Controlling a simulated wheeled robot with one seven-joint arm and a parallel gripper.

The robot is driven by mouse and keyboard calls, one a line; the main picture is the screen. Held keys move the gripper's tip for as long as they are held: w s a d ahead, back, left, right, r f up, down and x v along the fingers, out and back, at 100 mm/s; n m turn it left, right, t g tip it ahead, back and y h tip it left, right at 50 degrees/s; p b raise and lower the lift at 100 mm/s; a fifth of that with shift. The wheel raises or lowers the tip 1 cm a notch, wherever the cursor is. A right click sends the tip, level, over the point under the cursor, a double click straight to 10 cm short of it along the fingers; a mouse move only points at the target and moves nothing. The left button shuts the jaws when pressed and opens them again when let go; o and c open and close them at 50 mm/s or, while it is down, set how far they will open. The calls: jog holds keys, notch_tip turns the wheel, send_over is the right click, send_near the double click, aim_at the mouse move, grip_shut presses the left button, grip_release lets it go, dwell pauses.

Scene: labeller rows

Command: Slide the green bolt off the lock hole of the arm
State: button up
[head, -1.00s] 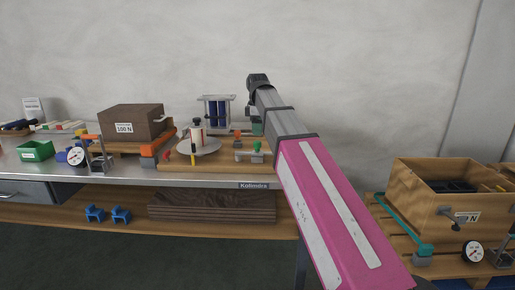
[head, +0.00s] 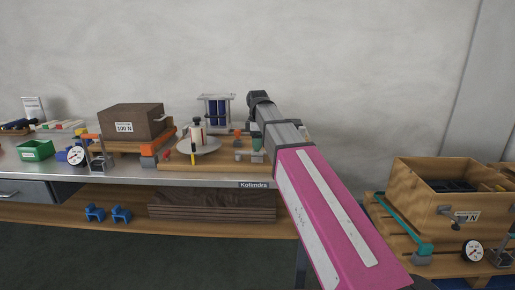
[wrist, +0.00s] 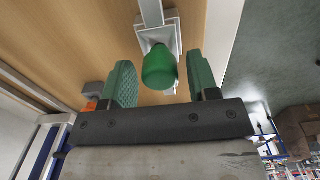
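The green bolt's rounded knob (wrist: 159,66) shows in the wrist view, in front of a pale metal bracket (wrist: 157,30) on the wooden board. My gripper (wrist: 163,84) is open, with one green ribbed finger on each side of the knob. Gaps show on both sides, so I see no grip on it. In the head view my gripper (head: 257,143) is low over the right part of the wooden board (head: 205,165), and I cannot tell the knob from the fingers there. The lock hole and the arm it belongs to cannot be made out.
A frame with blue columns (head: 216,112) stands behind. An orange-topped part (head: 238,145) is close on the left. A wooden crate (head: 445,210) stands right of the bench.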

jog(key=c, duration=0.8)
jog(key=shift+r, duration=0.1)
jog(key=shift+r, duration=3.65)
